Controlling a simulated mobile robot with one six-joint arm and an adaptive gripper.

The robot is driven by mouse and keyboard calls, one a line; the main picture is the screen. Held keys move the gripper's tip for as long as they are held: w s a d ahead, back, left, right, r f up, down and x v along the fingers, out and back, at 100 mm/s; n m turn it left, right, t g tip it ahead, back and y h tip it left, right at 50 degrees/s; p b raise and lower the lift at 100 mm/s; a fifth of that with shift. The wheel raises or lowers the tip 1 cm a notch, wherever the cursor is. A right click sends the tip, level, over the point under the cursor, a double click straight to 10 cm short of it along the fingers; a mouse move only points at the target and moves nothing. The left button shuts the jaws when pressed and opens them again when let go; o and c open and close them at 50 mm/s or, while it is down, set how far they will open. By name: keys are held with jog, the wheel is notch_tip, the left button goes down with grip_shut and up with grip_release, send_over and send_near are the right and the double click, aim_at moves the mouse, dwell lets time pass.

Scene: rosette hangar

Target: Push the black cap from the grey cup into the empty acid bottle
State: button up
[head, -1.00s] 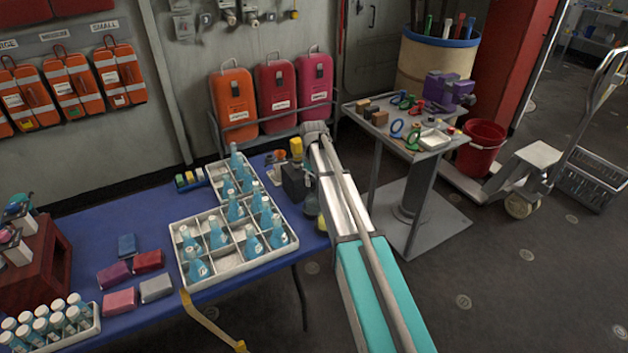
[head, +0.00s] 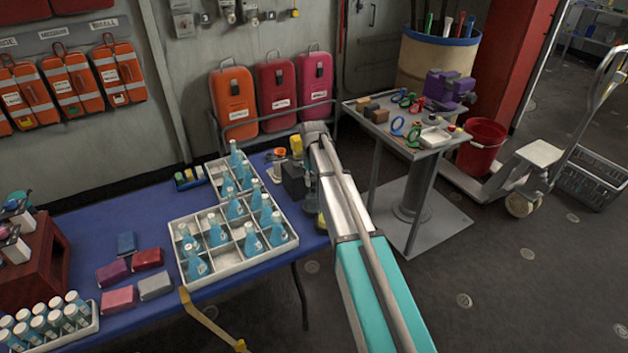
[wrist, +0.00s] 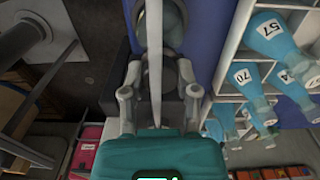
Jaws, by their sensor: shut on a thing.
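My gripper shows in the wrist view (wrist: 161,72), pointing down at the right end of the blue table. Its fingers are closed in on something small, most likely the black cap, which is hidden from both views. A rounded grey bottle-like shape (wrist: 172,28) lies past the fingertips in the wrist view; I cannot tell whether it touches what I hold. In the head view, my arm hides most of this spot. I cannot clearly make out the empty acid bottle.
A dark box (head: 293,184) stands close to my gripper. A white divided tray (head: 188,222) of blue flasks lies to the left. A yellow-topped container (head: 296,145) stands behind. A grey tool cart (head: 400,150) is right of my arm.

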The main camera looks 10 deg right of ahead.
jog(key=shift+f+b, duration=0.8)
jog(key=shift+f, duration=0.1)
dwell(0.4)
dwell(0.4)
jog(key=o, duration=0.8)
jog(key=shift+o, duration=0.2)
jog(key=shift+o, duration=1.4)
jog(key=shift+r, duration=0.2)
jog(key=shift+r+p, duration=2.6)
jog(key=shift+p, duration=0.2)
